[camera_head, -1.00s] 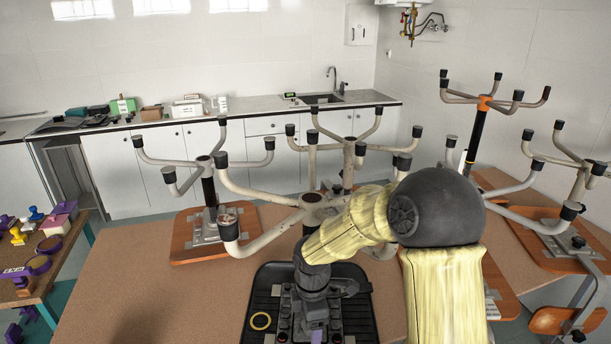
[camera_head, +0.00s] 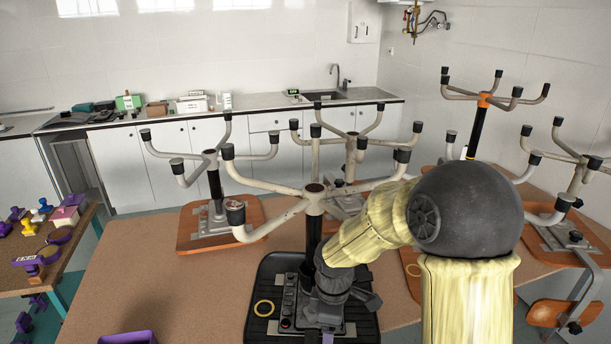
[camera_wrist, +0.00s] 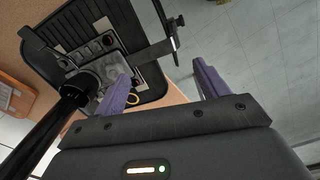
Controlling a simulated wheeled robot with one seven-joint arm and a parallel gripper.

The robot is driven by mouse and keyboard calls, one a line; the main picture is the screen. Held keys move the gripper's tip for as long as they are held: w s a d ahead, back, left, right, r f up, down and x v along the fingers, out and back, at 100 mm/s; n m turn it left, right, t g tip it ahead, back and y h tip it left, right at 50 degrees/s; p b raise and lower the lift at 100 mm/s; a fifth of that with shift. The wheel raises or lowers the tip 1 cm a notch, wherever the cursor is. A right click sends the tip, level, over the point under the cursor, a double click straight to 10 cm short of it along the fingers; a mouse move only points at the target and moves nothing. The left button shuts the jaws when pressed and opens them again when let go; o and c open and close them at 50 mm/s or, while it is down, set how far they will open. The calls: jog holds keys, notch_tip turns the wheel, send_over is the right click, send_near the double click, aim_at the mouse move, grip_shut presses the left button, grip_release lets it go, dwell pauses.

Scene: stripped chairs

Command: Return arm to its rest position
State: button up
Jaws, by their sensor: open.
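My arm, with yellow-sleeved links and a dark round joint, crosses the right middle of the head view. My gripper (camera_wrist: 163,82) shows in the wrist view as two purple fingers spread apart with nothing between them. In the head view its fingers are mostly hidden near the bottom edge, by the black tray's front. The black ribbed tray (camera_head: 262,273) lies on the table with an upturned chair base (camera_head: 314,190) standing on it. The tray also shows in the wrist view (camera_wrist: 60,33).
Several upturned chair bases on wooden seats (camera_head: 190,236) stand behind and to the right, their prongs near my arm. A purple container (camera_head: 128,338) is at the table's front left. A side table (camera_head: 28,262) holds stamps and purple rings. The brown table's left part (camera_head: 120,270) is clear.

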jog(key=s+d+r+m+t, duration=0.2)
jog(key=s+d+r+m, duration=0.2)
jog(key=s+d+m, duration=0.5)
jog(key=s+m, duration=0.1)
jog(key=m, duration=0.5)
jog(key=shift+d+r+m, duration=0.2)
jog(key=shift+d+m, duration=0.2)
jog(key=shift+s, duration=0.2)
jog(key=shift+w+a, duration=0.1)
jog(key=shift+w, duration=0.1)
jog(key=shift+s, duration=0.15)
